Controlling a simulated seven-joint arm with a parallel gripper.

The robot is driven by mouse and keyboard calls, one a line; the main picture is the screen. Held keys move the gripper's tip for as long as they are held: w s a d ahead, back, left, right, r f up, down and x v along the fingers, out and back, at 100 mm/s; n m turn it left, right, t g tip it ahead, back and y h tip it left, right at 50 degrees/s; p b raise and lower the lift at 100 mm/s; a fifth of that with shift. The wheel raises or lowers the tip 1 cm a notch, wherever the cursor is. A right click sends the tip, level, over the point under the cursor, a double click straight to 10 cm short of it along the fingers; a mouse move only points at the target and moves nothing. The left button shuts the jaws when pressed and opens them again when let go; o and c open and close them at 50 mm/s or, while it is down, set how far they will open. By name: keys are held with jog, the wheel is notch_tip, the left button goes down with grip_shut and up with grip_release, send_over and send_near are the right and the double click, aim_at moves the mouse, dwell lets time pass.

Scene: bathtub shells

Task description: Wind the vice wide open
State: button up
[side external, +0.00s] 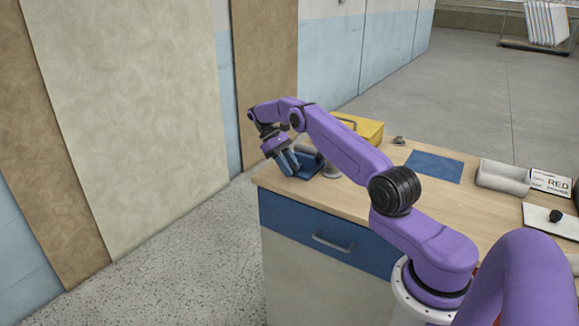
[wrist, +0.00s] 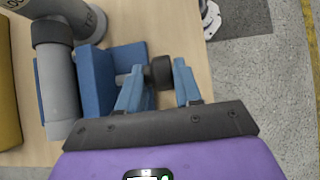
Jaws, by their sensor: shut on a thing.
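The blue vice (wrist: 97,82) lies on the wooden bench in the wrist view, its jaw blocks to the left of my fingers. A short grey screw runs from it to a dark round knob (wrist: 161,71). My gripper (wrist: 158,69) has its two blue fingers on either side of this knob and is shut on it. In the side external view, my gripper (side external: 291,164) reaches down at the bench's near left corner, by the blue vice (side external: 309,170). The knob and the vice's jaw gap are hard to make out there.
A yellow box (side external: 361,128) is behind my arm. A blue mat (side external: 435,165), a pale roll (side external: 503,177) and a RED sign (side external: 553,184) lie further right. The bench edge is close to the vice.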

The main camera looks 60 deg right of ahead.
jog(key=shift+a+f, duration=0.1)
jog(key=shift+a, duration=0.4)
jog(key=o, duration=0.8)
jog(key=shift+d, duration=0.1)
jog(key=shift+d, duration=0.15)
notch_tip(320, 180, up, 3)
jog(key=shift+r, duration=0.15)
jog(key=shift+s+a+r, duration=0.25)
jog(key=shift+s+r, duration=0.1)
jog(key=shift+r, duration=0.2)
jog(key=shift+s+a+r, duration=1)
jog(key=shift+s+r, duration=0.45)
jog(key=shift+s, duration=0.5)
jog(key=shift+s+a+r, duration=1)
jog(key=shift+s+r, duration=0.5)
jog(key=shift+s, duration=0.45)
jog(key=shift+s+a+r, duration=1)
jog(key=shift+s+r, duration=0.45)
jog(key=shift+s, duration=0.5)
